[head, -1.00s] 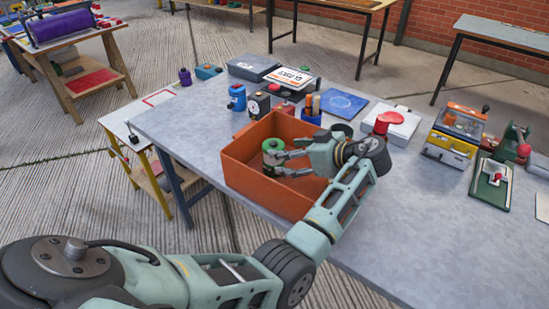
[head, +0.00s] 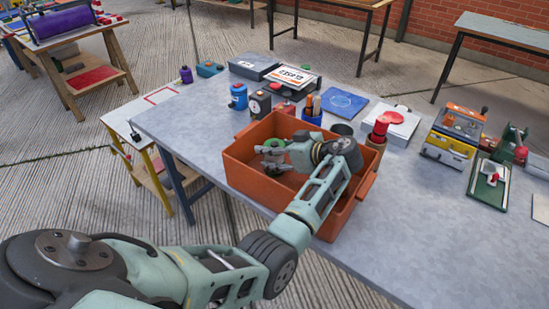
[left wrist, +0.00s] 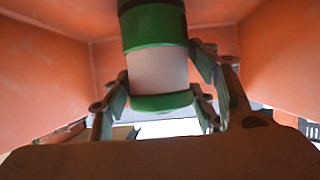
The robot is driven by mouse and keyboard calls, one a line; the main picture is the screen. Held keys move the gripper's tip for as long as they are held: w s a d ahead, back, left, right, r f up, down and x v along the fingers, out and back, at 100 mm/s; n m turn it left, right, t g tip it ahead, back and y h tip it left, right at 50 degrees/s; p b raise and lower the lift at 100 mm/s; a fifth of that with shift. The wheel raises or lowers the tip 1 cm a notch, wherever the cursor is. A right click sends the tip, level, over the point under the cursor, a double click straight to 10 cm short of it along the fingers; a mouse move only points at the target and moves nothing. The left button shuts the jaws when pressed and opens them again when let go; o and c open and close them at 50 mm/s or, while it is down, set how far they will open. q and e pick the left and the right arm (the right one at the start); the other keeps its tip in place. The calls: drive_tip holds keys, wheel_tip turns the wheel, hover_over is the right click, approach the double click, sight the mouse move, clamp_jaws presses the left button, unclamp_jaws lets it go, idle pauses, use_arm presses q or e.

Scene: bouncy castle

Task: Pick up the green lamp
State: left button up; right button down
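The green lamp (head: 274,143) stands in the orange bin (head: 341,208) and is partly hidden by my left gripper in the head view. In the left wrist view the lamp (left wrist: 158,70) is a cylinder with green bands and a pale middle. My left gripper (head: 270,158) reaches down into the bin with its fingers around the lamp. In the left wrist view the fingers of my left gripper (left wrist: 160,100) flank the lamp closely on both sides. I cannot tell whether they press on it. My right gripper is not in view.
The bin stands on a grey table (head: 420,225). Behind it are a blue canister (head: 238,97), a pen cup (head: 312,113) and a red-topped item (head: 380,127). A yellow-and-grey case (head: 450,143) stands to the right. The table's front right is clear.

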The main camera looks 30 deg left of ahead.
use_arm(q)
drive_tip(key=c, duration=0.9)
drive_tip(key=shift+c, duration=0.4)
drive_tip(key=shift+r, duration=0.1)
